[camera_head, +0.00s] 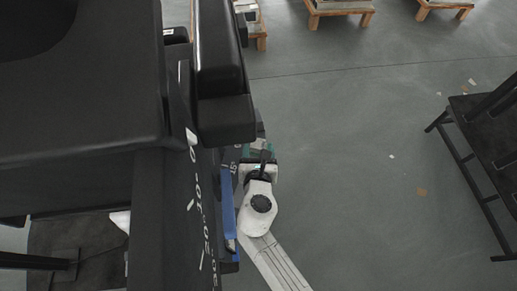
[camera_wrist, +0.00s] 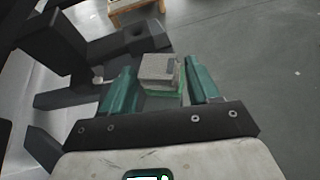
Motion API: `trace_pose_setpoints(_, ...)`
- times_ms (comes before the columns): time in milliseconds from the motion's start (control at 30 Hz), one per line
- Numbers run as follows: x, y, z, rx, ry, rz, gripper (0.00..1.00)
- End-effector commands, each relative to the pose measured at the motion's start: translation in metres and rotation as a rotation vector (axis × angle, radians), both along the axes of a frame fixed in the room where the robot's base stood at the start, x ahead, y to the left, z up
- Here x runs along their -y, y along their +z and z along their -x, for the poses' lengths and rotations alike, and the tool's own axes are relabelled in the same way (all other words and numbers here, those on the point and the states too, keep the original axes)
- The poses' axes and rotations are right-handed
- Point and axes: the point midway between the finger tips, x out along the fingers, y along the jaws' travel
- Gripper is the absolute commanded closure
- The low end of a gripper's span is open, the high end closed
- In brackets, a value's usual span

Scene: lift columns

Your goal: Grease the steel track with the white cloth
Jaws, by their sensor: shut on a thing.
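My gripper (camera_head: 260,152) is in the head view beside the dark lift column (camera_head: 200,220), at the end of my white arm. In the wrist view its teal fingers (camera_wrist: 159,78) are shut on a pale, boxy, folded-looking piece, which I take for the white cloth (camera_wrist: 158,66). The cloth sticks out beyond the fingertips and has a darker patch on its right. In the head view I cannot make it out. I cannot single out the steel track in either view. Whether the cloth touches anything cannot be told.
Black structure arms (camera_wrist: 75,95) stand close on the left in the wrist view. A blue strip (camera_head: 228,200) runs along the column beside my arm. Wooden pallets (camera_head: 338,10) stand at the back, and a black frame (camera_head: 485,130) at the right. The grey floor between is mostly clear.

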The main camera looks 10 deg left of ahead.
Motion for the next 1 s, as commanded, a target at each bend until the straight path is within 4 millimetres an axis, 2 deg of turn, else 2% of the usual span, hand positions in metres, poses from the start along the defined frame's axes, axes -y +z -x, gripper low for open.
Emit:
trace_pose_setpoints(433, -0.001, -0.003, 0.002, 0.000, 0.000, 0.001, 0.64)
trace_pose_setpoints(1000, -0.007, -0.003, 0.031, 0.000, 0.000, 0.000, 0.64)
